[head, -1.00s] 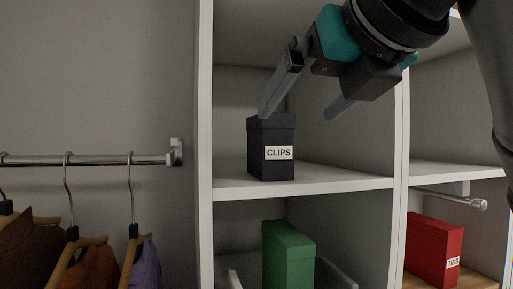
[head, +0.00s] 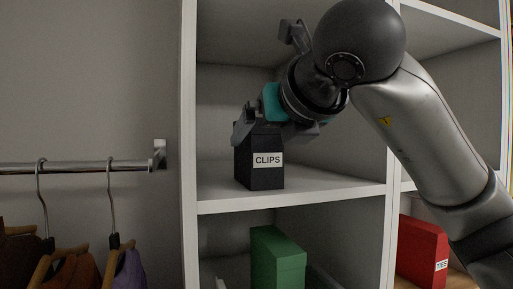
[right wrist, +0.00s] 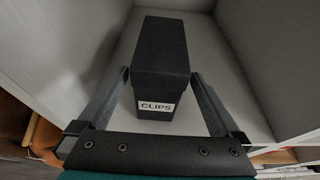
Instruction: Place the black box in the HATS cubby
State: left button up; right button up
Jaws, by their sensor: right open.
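The black box (head: 260,170), with a white CLIPS label, stands upright on a cubby shelf in the head view. In the right wrist view the black box (right wrist: 160,65) stands ahead, its label facing me. My right gripper (head: 272,128) is at the top of the box in the head view. In the right wrist view my right gripper (right wrist: 160,77) is open, with one finger on each side of the box; I cannot tell whether they touch it. No HATS label shows. My left gripper is not in view.
A green box (head: 278,262) stands in the cubby below. A red box (head: 422,250) labelled TIES is at the lower right. White shelf edges (head: 295,200) and upright dividers bound the cubby. Clothes on hangers hang from a rail (head: 80,166) at the left.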

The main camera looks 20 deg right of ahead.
jog(key=p+x, duration=0.2)
jog(key=x, duration=0.3)
jog(key=shift+w, duration=0.25)
jog(key=shift+c, duration=0.5)
jog(key=shift+r, duration=0.1)
jog(key=c, duration=1.4)
